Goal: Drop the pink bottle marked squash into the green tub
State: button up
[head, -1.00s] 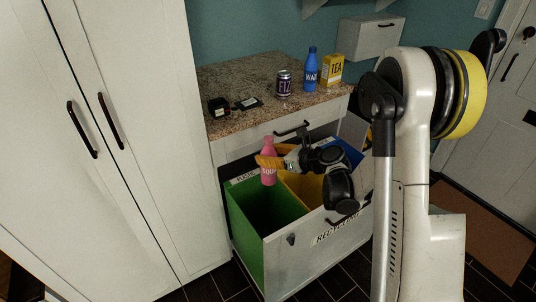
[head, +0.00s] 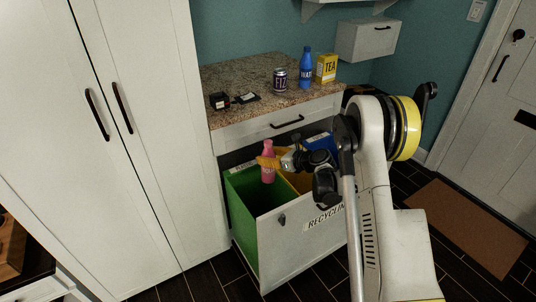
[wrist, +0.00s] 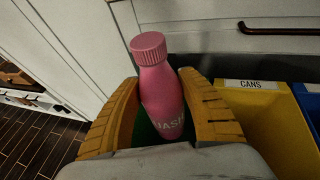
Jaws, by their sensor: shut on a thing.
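The pink bottle (head: 268,170) is upright in my gripper (head: 266,163). The wrist view shows the bottle (wrist: 160,85) between two yellow fingers, with part of its marking, "UASH", readable. My gripper is shut on it. In the head view the bottle is over the back of the green tub (head: 257,212), at about the height of its rim. The tub stands at the left in the open pull-out drawer. In the wrist view the tub is mostly hidden behind the bottle and fingers.
A yellow tub (wrist: 262,120), labelled CANS, and a blue tub (wrist: 310,98) stand right of the green one. The counter (head: 240,82) above holds a FIZ can (head: 280,80), a blue bottle (head: 306,68), a TEA box (head: 326,68) and small dark items. A tall white cabinet (head: 150,130) stands left.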

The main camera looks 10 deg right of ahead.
jog(key=shift+f+b, duration=0.65)
jog(key=shift+f, duration=0.95)
jog(key=o, duration=1)
jog(key=v, duration=1.2)
jog(key=shift+r, duration=0.15)
